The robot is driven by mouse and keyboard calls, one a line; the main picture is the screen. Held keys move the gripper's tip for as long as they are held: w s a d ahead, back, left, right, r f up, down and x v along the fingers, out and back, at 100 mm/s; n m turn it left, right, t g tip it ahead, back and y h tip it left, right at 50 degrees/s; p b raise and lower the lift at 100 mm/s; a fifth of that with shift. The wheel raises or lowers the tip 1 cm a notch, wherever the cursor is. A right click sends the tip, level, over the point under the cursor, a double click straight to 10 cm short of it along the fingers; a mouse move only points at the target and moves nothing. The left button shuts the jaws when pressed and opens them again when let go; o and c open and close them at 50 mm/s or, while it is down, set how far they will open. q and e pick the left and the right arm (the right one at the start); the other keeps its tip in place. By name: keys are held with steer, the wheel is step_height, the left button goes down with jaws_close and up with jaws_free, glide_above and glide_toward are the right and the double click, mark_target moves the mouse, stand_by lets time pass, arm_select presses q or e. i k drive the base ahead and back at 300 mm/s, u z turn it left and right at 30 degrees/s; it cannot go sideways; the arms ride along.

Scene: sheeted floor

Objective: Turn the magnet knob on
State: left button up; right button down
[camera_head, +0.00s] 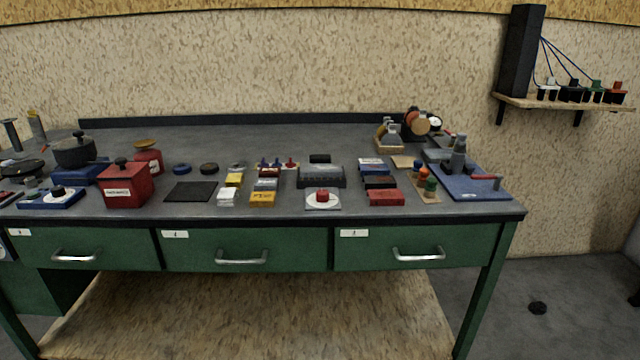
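A second knob, dark (57,190), sits on a white disc on a blue base (38,202) at the front left. No readable label shows which of the two is the magnet knob, and their settings are too small to read. Neither of my grippers is in view.
The grey bench (290,211) has green drawers below. A red box (126,188), a black pad (190,192), small coloured boxes (262,198), a dark grey tray (321,177) and a blue board (480,190) stand around the knobs. The back middle of the bench is clear.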

mark_target(322, 195)
steer(key=z, duration=0.05)
steer(key=i, duration=0.9)
steer(key=u, duration=0.75)
